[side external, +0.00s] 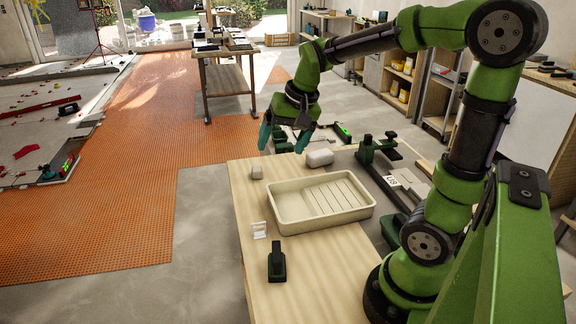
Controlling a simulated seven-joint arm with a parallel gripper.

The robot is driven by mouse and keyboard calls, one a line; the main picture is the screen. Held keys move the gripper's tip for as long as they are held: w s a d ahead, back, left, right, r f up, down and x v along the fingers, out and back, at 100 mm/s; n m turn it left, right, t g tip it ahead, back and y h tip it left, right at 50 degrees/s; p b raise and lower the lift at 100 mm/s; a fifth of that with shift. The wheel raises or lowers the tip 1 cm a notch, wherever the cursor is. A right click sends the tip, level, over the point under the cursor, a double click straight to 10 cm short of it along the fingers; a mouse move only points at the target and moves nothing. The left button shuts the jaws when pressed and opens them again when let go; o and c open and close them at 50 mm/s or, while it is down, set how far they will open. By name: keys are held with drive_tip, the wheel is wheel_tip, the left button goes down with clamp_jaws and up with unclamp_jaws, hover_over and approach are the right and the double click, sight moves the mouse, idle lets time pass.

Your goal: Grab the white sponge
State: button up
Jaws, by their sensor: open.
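A white block with rounded edges (320,158), which looks like the sponge, lies on the wooden table (215,212) behind the cream tray. My gripper (284,142) is above the table's far edge, up and to the left of this block. Its two teal-tipped fingers point down and are spread apart, with nothing between them. The gripper and the block appear apart. A smaller pale cube (257,172) stands on the table to the left; I cannot tell what it is.
The cream tray (284,213) with a ribbed slope fills the table's middle. A small white piece (259,230) and a dark green tool (277,262) lie in front and left of it. A dark green device (366,152) stands at the right beside a labelled card (392,181).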

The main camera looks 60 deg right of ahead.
drive_tip(key=w+d+f+m+g+h, duration=0.1)
drive_tip(key=w+d+f+m, duration=0.15)
drive_tip(key=d, duration=0.45)
drive_tip(key=w+d+f+m+g+h, duration=0.1)
drive_tip(key=w+d+m+g, duration=0.15)
drive_tip(key=d, duration=0.35)
drive_tip(key=m+g+h, duration=0.2)
drive_tip(key=m+g, duration=0.1)
drive_tip(key=m, duration=0.8)
approach(320, 153)
drive_tip(key=x, duration=0.2)
drive_tip(key=d+x, duration=0.1)
drive_tip(key=x, duration=0.2)
drive_tip(key=shift+r, duration=0.1)
drive_tip(key=shift+a+x, duration=0.2)
drive_tip(key=shift+x, duration=1.2)
drive_tip(key=shift+a+x, duration=0.2)
drive_tip(key=shift+x, duration=1.15)
drive_tip(key=shift+w, duration=0.1)
drive_tip(key=c, duration=1)
